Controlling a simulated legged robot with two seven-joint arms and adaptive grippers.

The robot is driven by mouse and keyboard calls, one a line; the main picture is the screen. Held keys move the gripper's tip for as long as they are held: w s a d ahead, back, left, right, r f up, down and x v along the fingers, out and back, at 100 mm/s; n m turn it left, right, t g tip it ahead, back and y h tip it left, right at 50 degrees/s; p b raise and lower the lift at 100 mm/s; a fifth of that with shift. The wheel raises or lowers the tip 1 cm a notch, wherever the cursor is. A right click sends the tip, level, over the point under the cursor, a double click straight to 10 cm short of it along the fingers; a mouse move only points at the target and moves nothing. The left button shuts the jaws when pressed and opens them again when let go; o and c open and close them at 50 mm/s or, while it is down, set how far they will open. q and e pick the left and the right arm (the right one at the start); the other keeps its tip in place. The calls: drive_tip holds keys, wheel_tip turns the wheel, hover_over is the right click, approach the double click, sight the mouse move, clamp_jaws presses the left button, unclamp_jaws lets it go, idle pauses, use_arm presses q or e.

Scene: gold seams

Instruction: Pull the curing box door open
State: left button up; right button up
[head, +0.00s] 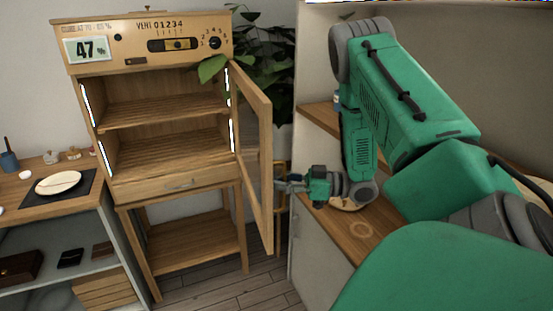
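The curing box (155,130) is a wooden cabinet on a stand, left of the middle, with a "47 %" display on top. Its framed door (251,150) stands swung out toward me from the right side, so the slatted shelves inside show. My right gripper (281,183) is just right of the door's free edge, on its outer side. Its fingertips are at or very near the door; contact and the finger gap are too small to make out. No handle on the door shows clearly. My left gripper is out of view.
A side table (85,200) with a plate (58,183) and a dark mat stands at the left. A wooden counter (350,232) lies under my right arm. A leafy plant (262,60) is behind the box. Floor (240,290) shows in front of the stand.

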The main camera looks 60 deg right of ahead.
drive_tip(key=o, duration=0.4)
drive_tip(key=shift+s+f, duration=0.1)
drive_tip(key=shift+s, duration=0.05)
drive_tip(key=shift+a, duration=0.1)
drive_tip(key=shift+r, duration=0.2)
drive_tip(key=shift+r, duration=0.4)
wheel_tip(320, 180, up, 9)
drive_tip(key=shift+f, duration=0.1)
